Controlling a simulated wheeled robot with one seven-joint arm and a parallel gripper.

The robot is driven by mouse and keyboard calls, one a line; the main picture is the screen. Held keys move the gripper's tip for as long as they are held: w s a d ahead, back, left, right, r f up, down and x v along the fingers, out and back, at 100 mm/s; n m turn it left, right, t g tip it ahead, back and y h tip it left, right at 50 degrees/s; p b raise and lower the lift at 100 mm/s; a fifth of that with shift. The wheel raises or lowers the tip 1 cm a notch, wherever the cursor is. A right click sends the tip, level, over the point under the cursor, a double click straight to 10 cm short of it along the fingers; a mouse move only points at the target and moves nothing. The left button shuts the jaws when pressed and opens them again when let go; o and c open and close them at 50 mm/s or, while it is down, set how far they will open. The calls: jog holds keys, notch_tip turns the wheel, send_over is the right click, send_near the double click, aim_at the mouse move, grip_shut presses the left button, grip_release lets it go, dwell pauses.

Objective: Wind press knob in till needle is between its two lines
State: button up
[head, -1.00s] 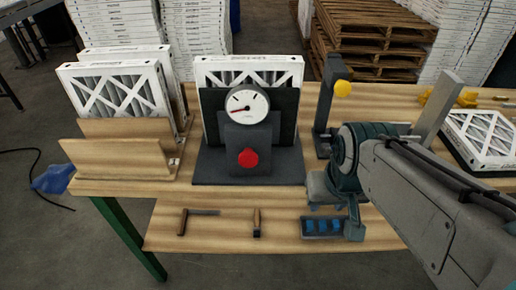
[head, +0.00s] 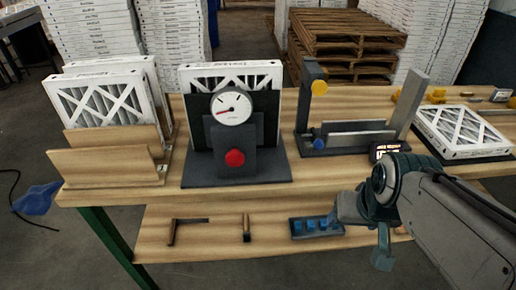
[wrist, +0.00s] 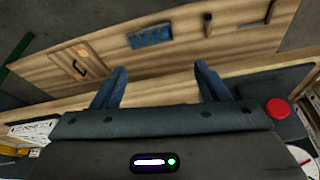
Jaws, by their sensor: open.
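The press (head: 267,160) is a dark block on a dark base, with a filter in a white frame (head: 230,73) behind it. The red press knob (head: 235,158) sits on its front, below a round white dial (head: 232,108). The red needle points left and slightly down; the dial's two lines are too small to tell. My gripper (head: 360,240) is open and empty, in front of the table, right of and lower than the knob. In the wrist view its fingers (wrist: 160,80) are spread apart, with the knob (wrist: 278,109) outside them at the right.
A wooden rack (head: 100,168) with filters stands left of the press. A dark stand with a blue knob (head: 319,143) and yellow knob (head: 319,88) is to the right. The lower shelf holds tools (head: 246,228) and a tray of blue pieces (head: 298,236).

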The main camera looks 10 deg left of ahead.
jog(key=w+a+f+n+t+y+b, duration=0.25)
jog(key=w+a+f+t+b, duration=0.2)
jog(key=w+a+b, duration=0.35)
jog(key=t+y+b, duration=0.2)
jog(key=t+b, duration=0.5)
jog(key=t, duration=0.6)
send_near(235, 162)
jog(key=shift+m+t, duration=0.25)
jog(key=x, duration=0.9)
jog(key=shift+w+f+p, duration=0.15)
jog(key=shift+p, duration=0.15)
jog(key=c, duration=1)
